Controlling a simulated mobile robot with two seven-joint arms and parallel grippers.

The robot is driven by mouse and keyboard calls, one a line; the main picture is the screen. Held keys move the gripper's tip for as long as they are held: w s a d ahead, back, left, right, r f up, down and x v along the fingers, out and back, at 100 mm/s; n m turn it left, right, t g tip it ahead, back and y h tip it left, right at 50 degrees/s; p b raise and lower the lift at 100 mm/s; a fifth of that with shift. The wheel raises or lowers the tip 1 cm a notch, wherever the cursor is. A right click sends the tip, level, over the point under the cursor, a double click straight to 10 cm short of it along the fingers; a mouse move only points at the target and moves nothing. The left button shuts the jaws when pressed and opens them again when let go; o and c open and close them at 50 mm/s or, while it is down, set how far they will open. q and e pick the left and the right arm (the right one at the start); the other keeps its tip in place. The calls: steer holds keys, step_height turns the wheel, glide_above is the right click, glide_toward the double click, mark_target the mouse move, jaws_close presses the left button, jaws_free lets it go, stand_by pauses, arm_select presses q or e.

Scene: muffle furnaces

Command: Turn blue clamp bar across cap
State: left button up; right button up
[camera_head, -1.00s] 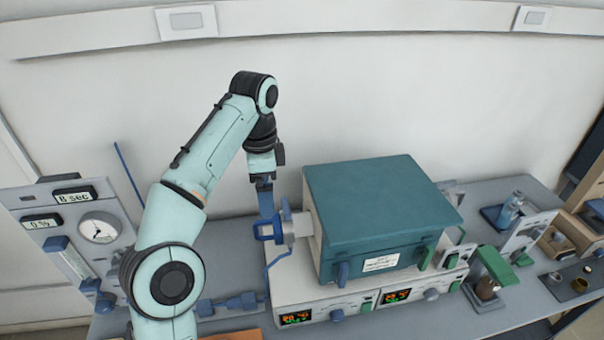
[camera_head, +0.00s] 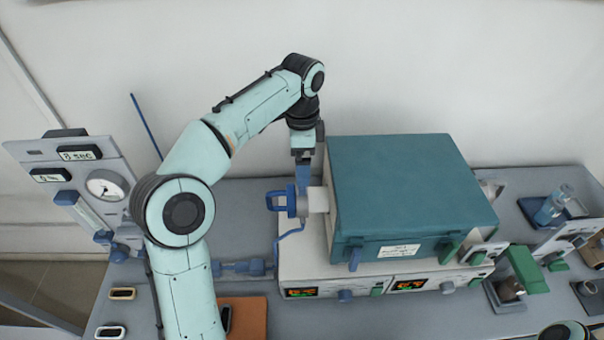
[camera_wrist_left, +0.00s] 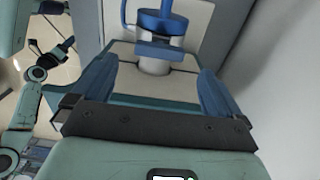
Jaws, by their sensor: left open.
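The blue clamp fitting (camera_head: 283,201) is at the left end of a pale tube stub (camera_head: 318,199) on the left side of the teal-topped furnace (camera_head: 410,190). In the left wrist view, a blue bar with a rounded blue part (camera_wrist_left: 160,22) shows above the pale stub. I cannot tell the bar's exact angle to the cap. My left gripper (camera_head: 303,180) points down just above and behind the fitting. In the left wrist view, the left gripper (camera_wrist_left: 155,70) is open, its blue fingers apart with the stub between them in the picture. Contact is unclear. My right gripper is out of view.
A gauge panel (camera_head: 90,185) stands at the left. A blue hose (camera_head: 290,235) runs below the fitting. An orange pad (camera_head: 250,318) lies at the front. Green-handled equipment (camera_head: 525,268) stands at the right. The wall rises close behind.

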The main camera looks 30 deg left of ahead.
arm_select(q)
steer(key=shift+f, duration=2.75)
steer(key=c, duration=1)
